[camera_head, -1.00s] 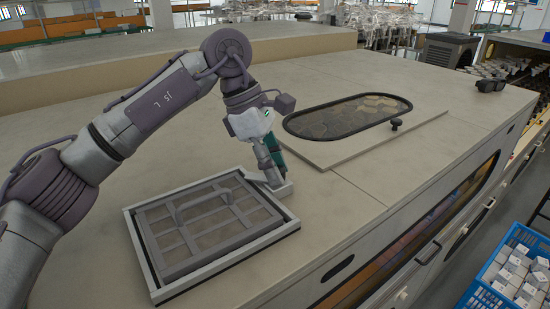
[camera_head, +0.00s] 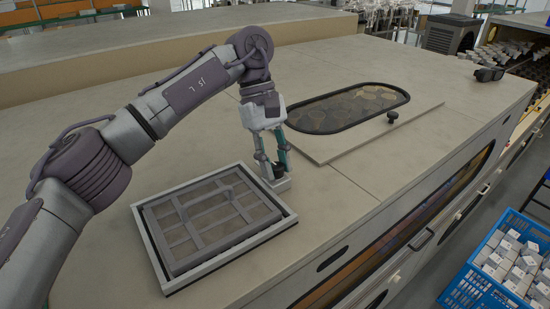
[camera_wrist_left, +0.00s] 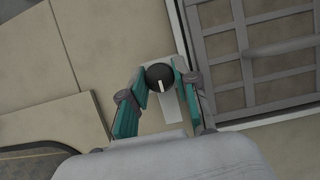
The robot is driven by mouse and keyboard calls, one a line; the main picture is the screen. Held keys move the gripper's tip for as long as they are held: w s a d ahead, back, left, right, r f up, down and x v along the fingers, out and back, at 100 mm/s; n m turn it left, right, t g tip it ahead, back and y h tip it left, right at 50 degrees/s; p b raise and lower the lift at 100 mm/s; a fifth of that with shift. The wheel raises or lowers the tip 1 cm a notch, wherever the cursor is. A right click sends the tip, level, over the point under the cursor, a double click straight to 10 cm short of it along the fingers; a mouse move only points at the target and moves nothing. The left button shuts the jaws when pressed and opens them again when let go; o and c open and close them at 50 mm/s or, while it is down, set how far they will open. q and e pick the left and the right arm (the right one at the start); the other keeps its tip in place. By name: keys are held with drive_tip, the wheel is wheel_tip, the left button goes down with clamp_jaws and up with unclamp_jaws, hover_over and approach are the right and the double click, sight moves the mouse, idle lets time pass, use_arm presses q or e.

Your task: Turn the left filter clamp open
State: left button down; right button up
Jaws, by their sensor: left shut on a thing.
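The filter (camera_head: 212,213) is a grey grid panel with a handle, seated in a light frame (camera_head: 172,287) on the housing top. A clamp with a black round knob (camera_wrist_left: 159,77) and a white line mark sits on a light block (camera_head: 283,186) at the frame's far right corner. My left gripper (camera_head: 272,172) points down onto this clamp. In the left wrist view its teal fingers (camera_wrist_left: 160,88) are closed on the knob from both sides. The white mark runs roughly up and down in that view. My right gripper is not in view.
An oval window (camera_head: 348,107) with a dark rim lies in a raised plate behind and right of the clamp. A small black knob (camera_head: 392,116) stands on that plate. A blue crate (camera_head: 507,264) of boxes is at lower right. The housing top around the filter is clear.

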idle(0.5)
use_arm(q)
drive_tip(key=c, duration=0.9)
unclamp_jaws()
drive_tip(key=shift+o, duration=0.2)
drive_tip(key=v, duration=1.2)
drive_tip(key=shift+s+d+r, duration=0.1)
